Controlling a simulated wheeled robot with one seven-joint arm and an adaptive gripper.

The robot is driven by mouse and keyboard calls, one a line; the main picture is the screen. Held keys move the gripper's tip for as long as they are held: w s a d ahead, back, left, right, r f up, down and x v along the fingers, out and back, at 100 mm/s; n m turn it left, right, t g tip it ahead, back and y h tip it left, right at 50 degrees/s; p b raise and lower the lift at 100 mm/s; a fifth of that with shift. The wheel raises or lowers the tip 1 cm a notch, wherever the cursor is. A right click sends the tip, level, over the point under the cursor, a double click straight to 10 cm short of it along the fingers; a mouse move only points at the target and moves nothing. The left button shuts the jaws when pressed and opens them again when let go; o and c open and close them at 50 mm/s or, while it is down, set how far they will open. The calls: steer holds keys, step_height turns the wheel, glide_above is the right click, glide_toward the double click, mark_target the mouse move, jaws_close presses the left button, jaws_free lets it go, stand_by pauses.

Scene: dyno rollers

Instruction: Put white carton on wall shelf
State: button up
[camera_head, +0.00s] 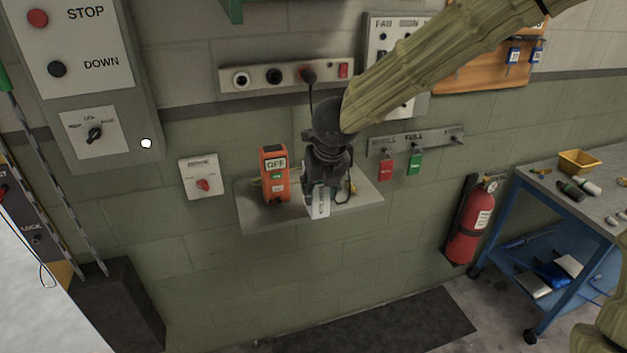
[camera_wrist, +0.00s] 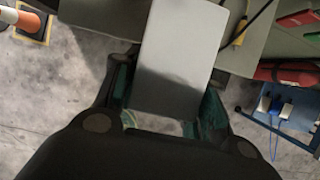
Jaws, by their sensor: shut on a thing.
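The white carton (camera_head: 320,205) is between the fingers of my gripper (camera_head: 325,185), at the front part of the wall shelf (camera_head: 258,221). In the wrist view the white carton (camera_wrist: 176,50) fills the space between the two fingers of my gripper (camera_wrist: 160,95). My gripper is shut on it. The wall shelf (camera_wrist: 125,18) shows behind the carton in the wrist view. My gripper hides the upper part of the carton in the head view. I cannot tell whether the carton's bottom touches the shelf.
An orange device (camera_head: 274,175) stands on the shelf to the left of my gripper, with a cable and a yellow item at the right. A red tag (camera_head: 386,168) and a green tag (camera_head: 415,163) hang nearby. A fire extinguisher (camera_head: 470,225) and a blue cart (camera_head: 510,220) stand to the right.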

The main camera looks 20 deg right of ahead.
steer(key=shift+w+d+f+p, duration=0.2)
steer(key=shift+w+f+p, duration=0.45)
steer(key=shift+w, duration=0.7)
steer(key=shift+w+d+f+p, duration=0.15)
steer(key=shift+w+f+p, duration=0.45)
steer(key=shift+w, duration=0.75)
steer(key=shift+w+d+f+p, duration=0.2)
steer(key=shift+w+f+p, duration=0.2)
steer(key=shift+w+f, duration=0.7)
steer(key=shift+w, duration=0.25)
steer(key=o, duration=1)
steer(key=shift+r, duration=0.1)
steer(key=shift+r, duration=0.15)
steer(key=b+v, duration=0.1)
steer(key=v, duration=1.1)
steer(key=shift+s+b, duration=0.1)
steer(key=shift+b, duration=0.2)
